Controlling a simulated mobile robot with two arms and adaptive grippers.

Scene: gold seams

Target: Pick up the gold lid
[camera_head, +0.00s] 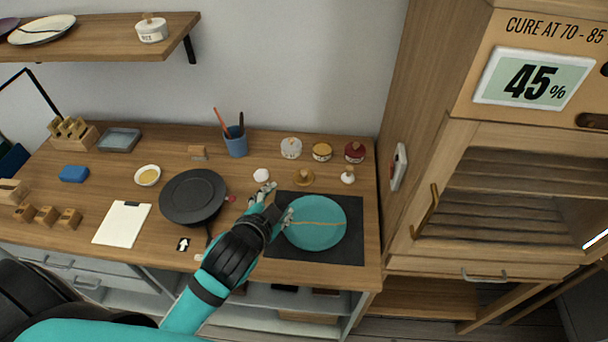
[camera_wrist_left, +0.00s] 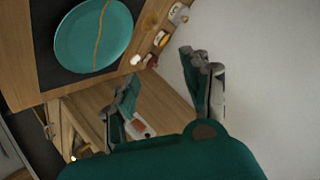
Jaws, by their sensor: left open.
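The gold lid (camera_head: 303,179), a small round lid with a knob, lies on the wooden counter just behind the dark mat. My left gripper (camera_head: 278,200) is open and empty in the head view, to the left of and in front of the lid, above the left edge of the teal plate (camera_head: 315,235). It is apart from the lid. In the left wrist view my left gripper (camera_wrist_left: 158,66) shows two spread fingers with nothing between them. My right gripper is not in view.
The plate lies on a dark mat (camera_head: 350,251). A tall wooden cabinet (camera_head: 440,140) bounds the right side.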

